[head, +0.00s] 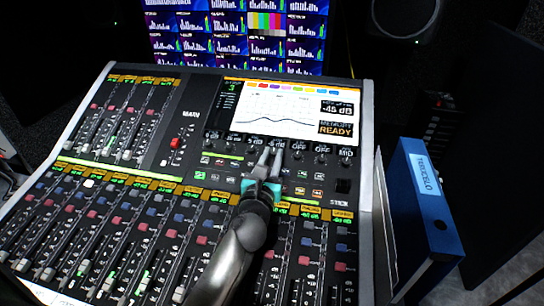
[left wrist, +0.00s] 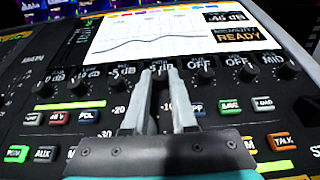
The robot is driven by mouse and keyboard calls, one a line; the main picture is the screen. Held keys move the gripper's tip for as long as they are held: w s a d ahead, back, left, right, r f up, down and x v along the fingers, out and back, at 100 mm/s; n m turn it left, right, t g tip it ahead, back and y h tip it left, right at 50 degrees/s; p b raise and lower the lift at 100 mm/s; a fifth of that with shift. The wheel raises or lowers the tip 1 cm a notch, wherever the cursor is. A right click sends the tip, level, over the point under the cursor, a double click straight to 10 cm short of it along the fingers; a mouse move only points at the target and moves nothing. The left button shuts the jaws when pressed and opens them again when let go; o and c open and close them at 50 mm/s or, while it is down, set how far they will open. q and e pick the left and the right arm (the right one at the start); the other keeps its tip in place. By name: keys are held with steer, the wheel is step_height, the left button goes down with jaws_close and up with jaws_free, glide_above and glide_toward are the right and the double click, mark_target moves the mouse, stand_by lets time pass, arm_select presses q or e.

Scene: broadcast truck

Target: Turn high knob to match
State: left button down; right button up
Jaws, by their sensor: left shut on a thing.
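The mixing console's screen (head: 275,110) shows a dark, gently wavy curve on white, with "-45 dB" and an orange "READY" box at its right. A row of small black knobs (head: 321,158) runs under the screen, with labels such as "OFF" and "MID"; the row also shows in the left wrist view (left wrist: 206,78). My left gripper (head: 270,152) is shut on one knob near the middle of this row, under a dB label. Its two grey fingers also fill the middle of the left wrist view (left wrist: 161,75) and hide most of that knob. My right gripper is out of view.
Lit buttons (left wrist: 230,106) lie just below the knobs, close to my fingers. Sliders (head: 110,235) cover the front of the console. A monitor (head: 240,40) stands behind, and a blue binder (head: 430,200) stands at the right.

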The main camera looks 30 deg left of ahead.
arm_select(q)
steer(key=shift+a+r+m+h+p, duration=0.1)
steer(key=shift+r+m+h+p, duration=0.05)
steer(key=shift+m+h+p, duration=0.55)
steer(key=m+h+p, duration=0.2)
steer(key=h, duration=0.1)
steer(key=shift+a+r+m, duration=0.1)
steer(key=shift+a+m, duration=0.15)
steer(key=shift+m, duration=0.05)
steer(key=shift+a+m+h+p, duration=0.1)
steer(key=shift+m+h+p, duration=0.4)
steer(key=shift+m+h, duration=0.6)
steer(key=shift+h, duration=0.1)
steer(key=shift+a+m+g+h, duration=0.2)
steer(key=shift+m+g+h, duration=0.2)
steer(key=shift+m+h, duration=0.8)
steer(key=shift+w+a+m+g+h, duration=0.15)
steer(key=shift+m+g+h, duration=0.35)
steer(key=shift+m+h, duration=0.55)
steer(key=shift+a+m+g+h+b, duration=0.1)
steer(key=shift+m+g+h+b, duration=0.8)
steer(key=shift+m+g+h, duration=0.75)
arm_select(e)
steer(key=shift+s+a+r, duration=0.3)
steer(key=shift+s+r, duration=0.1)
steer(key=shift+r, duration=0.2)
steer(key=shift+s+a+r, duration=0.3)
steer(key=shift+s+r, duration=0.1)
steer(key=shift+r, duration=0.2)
